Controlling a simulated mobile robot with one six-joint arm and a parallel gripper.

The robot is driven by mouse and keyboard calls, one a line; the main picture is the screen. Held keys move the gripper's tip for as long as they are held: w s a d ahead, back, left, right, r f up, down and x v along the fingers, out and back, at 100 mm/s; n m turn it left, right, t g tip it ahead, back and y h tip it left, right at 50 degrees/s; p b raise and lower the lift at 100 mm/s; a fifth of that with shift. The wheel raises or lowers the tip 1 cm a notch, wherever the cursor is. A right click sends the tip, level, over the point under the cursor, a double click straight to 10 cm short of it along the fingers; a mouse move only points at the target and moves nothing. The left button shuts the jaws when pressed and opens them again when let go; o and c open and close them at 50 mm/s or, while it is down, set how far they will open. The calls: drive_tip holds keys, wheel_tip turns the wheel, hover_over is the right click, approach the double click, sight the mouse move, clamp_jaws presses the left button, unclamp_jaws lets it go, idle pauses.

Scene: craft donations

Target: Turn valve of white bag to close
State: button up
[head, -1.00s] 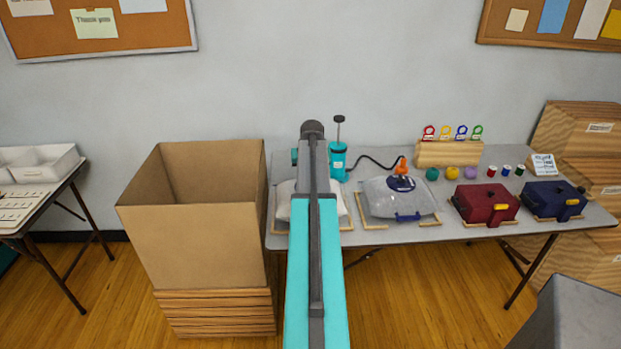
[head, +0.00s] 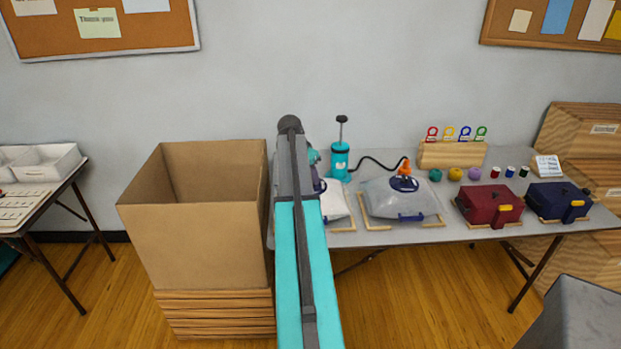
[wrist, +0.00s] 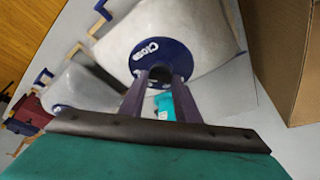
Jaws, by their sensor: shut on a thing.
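The white bag (head: 337,204) lies at the left end of the table in the head view, mostly hidden behind my arm. In the wrist view the white bag (wrist: 195,32) fills the top, with its round dark blue valve (wrist: 150,52) marked "Close". My gripper (wrist: 160,75) has its fingers at the valve, shut on a part of it. The gripped part is largely hidden between the fingers. In the head view my gripper is hidden behind the arm, and only a sliver of the valve shows.
A grey bag (head: 380,205) lies to the right, an orange nozzle (head: 403,166) at its valve. A teal pump (head: 340,160) stands behind, joined by a hose. A large cardboard box (head: 195,245) stands close on the left. Dark red (head: 487,207) and navy (head: 556,202) bags lie farther right.

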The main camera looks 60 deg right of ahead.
drive_tip(key=m, duration=0.1)
drive_tip(key=m+g+b, duration=0.1)
drive_tip(key=m, duration=0.1)
drive_tip(key=m+g, duration=0.1)
drive_tip(key=m, duration=0.1)
drive_tip(key=shift+w+d+y, duration=0.2)
drive_tip(key=shift+w+y, duration=0.1)
drive_tip(key=shift+w, duration=0.1)
drive_tip(key=shift+m+g+y+b, duration=0.5)
drive_tip(key=shift+m+b, duration=0.2)
drive_tip(key=shift+m, duration=1.3)
drive_tip(key=o, duration=1)
drive_tip(key=shift+o, duration=0.2)
drive_tip(key=shift+r, duration=0.1)
drive_tip(key=b+v, duration=0.2)
drive_tip(key=v, duration=1.1)
drive_tip(key=shift+w+r, duration=0.15)
drive_tip(key=shift+r, duration=0.15)
